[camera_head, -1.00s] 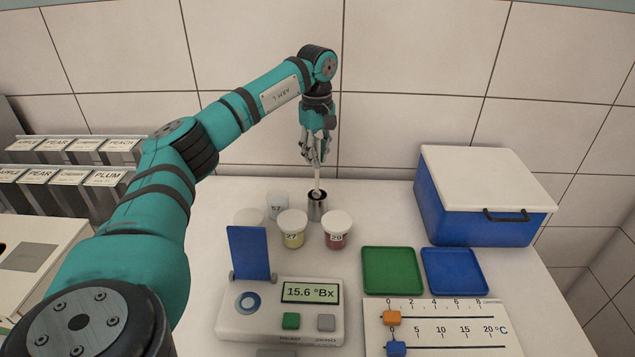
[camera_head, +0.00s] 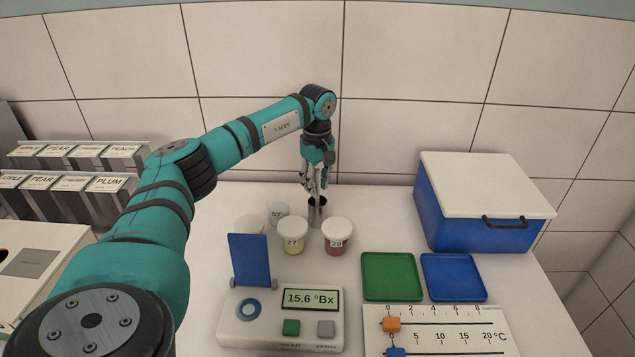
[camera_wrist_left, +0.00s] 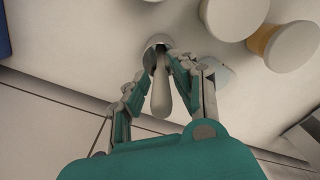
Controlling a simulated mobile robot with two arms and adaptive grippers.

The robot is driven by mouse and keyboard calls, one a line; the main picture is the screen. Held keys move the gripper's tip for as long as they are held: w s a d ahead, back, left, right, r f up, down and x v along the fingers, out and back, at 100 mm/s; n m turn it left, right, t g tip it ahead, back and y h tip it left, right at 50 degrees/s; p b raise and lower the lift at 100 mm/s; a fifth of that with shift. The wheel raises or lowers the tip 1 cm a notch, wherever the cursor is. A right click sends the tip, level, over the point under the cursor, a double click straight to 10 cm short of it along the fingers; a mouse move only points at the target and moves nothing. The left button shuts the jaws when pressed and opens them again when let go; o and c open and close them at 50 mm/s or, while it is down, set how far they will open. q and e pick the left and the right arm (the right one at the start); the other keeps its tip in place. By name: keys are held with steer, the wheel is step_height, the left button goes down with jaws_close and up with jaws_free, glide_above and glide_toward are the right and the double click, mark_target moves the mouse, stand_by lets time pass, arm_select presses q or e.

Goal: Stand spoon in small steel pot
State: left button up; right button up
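The small steel pot (camera_head: 317,214) stands upright on the counter behind the sample cups. Its rim also shows in the left wrist view (camera_wrist_left: 158,40). My left gripper (camera_head: 315,190) is directly over the pot, pointing down, with its fingertips close to the rim. In the left wrist view its fingers (camera_wrist_left: 164,60) close in on both sides of the pale spoon (camera_wrist_left: 160,98). The spoon's wide handle end lies between the fingers, and its other end runs down into the pot's mouth. The spoon's lower end is hidden. My right gripper is not in view.
Lidded cups with yellow (camera_head: 292,238) and red (camera_head: 336,238) contents and a pale cup (camera_head: 278,212) stand close to the pot. A refractometer (camera_head: 280,325), green tray (camera_head: 390,276), blue tray (camera_head: 454,277) and blue cooler (camera_head: 475,222) occupy the counter. The tiled wall is behind.

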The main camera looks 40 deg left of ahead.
arm_select(q)
steer(key=shift+o, duration=0.7)
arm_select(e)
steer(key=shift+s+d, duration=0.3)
arm_select(q)
steer(key=shift+r, duration=0.1)
step_height(320, 180, up, 11)
steer(key=shift+r+b, duration=0.1)
steer(key=shift+b, duration=0.85)
steer(key=shift+r, duration=0.5)
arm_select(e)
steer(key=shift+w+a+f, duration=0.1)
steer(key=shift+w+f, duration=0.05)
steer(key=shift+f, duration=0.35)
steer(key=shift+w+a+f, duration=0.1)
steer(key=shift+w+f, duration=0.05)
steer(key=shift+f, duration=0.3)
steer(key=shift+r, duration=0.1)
